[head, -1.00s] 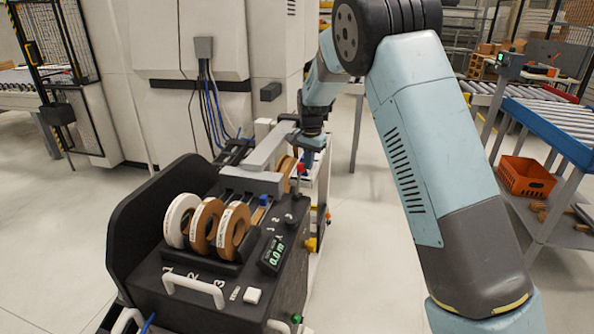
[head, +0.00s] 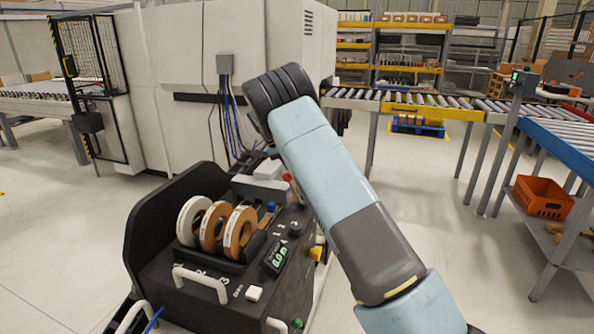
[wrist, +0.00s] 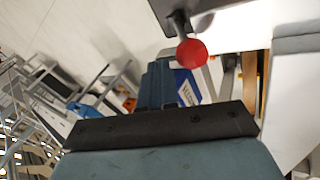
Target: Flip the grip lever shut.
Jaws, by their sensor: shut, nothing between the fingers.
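A lever with a red ball knob (head: 287,177) stands at the back right of the black edge-banding unit (head: 205,285). I take it to be the grip lever. In the wrist view its red knob (wrist: 192,53) hangs on a dark arm from a dark block at the top, right of centre. My gripper (wrist: 158,80) is shut and empty, its teal fingers pointing up in that picture. The knob appears just beyond and right of the fingertips; I cannot tell whether they touch. In the head view my arm hides the gripper.
Several banding rolls (head: 240,232) stand upright in the unit's front, beside a green display (head: 277,258). A tall white machine (head: 200,110) stands behind. A roller conveyor (head: 400,103) and an orange crate (head: 543,197) are to the right. Floor right of the unit is clear.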

